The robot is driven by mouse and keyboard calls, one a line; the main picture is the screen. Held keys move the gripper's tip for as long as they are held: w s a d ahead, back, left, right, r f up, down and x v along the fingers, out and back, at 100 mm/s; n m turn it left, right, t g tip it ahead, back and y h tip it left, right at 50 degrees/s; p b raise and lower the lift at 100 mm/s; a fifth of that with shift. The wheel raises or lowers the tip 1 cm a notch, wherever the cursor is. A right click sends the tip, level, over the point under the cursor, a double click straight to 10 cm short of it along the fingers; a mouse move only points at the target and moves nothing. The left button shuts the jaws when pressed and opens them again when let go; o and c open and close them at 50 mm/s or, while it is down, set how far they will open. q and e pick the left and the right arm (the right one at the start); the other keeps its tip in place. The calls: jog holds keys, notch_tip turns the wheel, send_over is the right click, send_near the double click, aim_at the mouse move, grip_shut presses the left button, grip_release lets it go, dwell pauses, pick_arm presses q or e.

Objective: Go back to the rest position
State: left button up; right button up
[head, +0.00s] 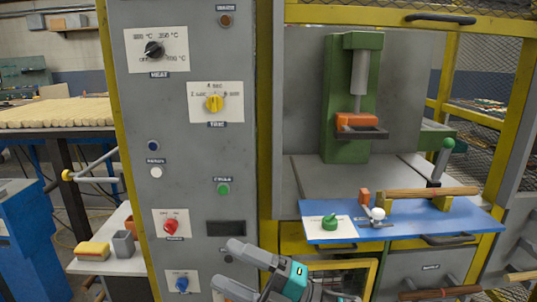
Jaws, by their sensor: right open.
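My right gripper (225,264) is at the bottom middle of the head view, its two grey fingers pointing left and spread apart with nothing between them. It shows in front of the lower part of the grey control panel (190,130). The panel carries a black heat knob (154,50), a yellow time knob (214,103), a green button (223,189), a red knob (171,226) and a blue knob (182,284). My left gripper is not in view.
Right of the panel, a green press (345,130) stands in a yellow-framed enclosure. At left, a white shelf (85,267) holds a yellow sponge-like block (92,250).

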jog(key=s+d+f+m+t+h, duration=0.1)
jog(key=d+f+m+t+h, duration=1.2)
jog(key=m, duration=0.9)
jog(key=s+d+f+m+g+h, duration=0.3)
jog(key=s+d+f, duration=0.2)
jog(key=s+f, duration=0.1)
jog(key=s+d+f+m+g+h, duration=0.3)
jog(key=s+d+f+g, duration=0.1)
jog(key=s+f, duration=0.3)
notch_tip(320, 180, down, 2)
jog(key=shift+d+f+m+g+p, duration=0.15)
jog(key=shift+d+m+g+p, duration=0.15)
jog(key=shift+d, duration=0.2)
